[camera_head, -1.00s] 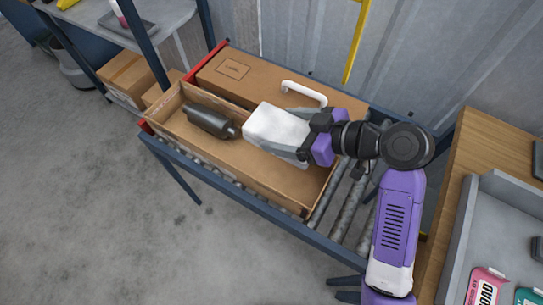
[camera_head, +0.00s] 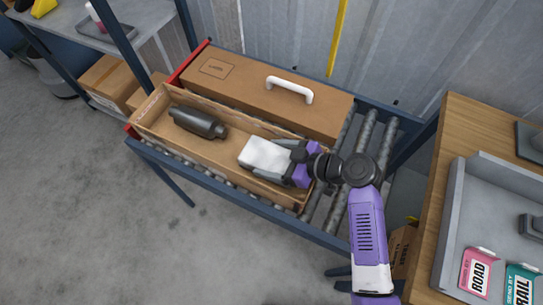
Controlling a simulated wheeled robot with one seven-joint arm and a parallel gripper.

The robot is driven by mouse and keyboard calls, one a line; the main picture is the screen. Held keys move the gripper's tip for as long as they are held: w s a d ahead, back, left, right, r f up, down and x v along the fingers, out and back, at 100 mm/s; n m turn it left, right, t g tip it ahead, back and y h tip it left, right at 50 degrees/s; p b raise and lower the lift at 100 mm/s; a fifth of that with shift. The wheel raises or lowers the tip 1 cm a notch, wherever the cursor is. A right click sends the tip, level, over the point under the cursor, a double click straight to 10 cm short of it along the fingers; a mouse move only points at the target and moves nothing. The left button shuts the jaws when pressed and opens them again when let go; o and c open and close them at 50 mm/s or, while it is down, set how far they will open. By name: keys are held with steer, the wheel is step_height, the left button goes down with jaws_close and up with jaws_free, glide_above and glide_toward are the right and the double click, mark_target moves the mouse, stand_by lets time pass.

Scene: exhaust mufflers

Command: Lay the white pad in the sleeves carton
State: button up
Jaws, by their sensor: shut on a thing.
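The white pad (camera_head: 263,155) is held between the fingers of my gripper (camera_head: 280,160), which is shut on it. The pad is at the right half of the open sleeves carton (camera_head: 228,170), within its walls as seen from above. I cannot tell whether it touches the carton floor. A dark grey muffler (camera_head: 198,122) lies in the left part of the same carton, apart from the pad. My gripper comes in from the right, over the carton's right end, and hides part of that end.
A closed brown carton with a white handle (camera_head: 289,88) stands directly behind, along the wall. Both cartons sit on a roller conveyor (camera_head: 345,170) with blue rails. A wooden bench with a grey tray (camera_head: 456,215) holding pink and teal boxes is at the right.

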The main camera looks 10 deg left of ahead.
steer(key=shift+f+b, duration=0.4)
steer(key=shift+b, duration=0.05)
steer(key=shift+f+b, duration=0.25)
steer(key=shift+b, duration=0.05)
steer(key=o, duration=1.3)
steer(key=shift+c, duration=0.2)
steer(key=shift+r, duration=0.1)
steer(key=shift+r, duration=0.1)
steer(key=shift+r+p, duration=0.65)
steer(key=shift+p, duration=0.25)
steer(key=b+v, duration=0.1)
steer(key=v, duration=1)
steer(key=shift+d, duration=0.45)
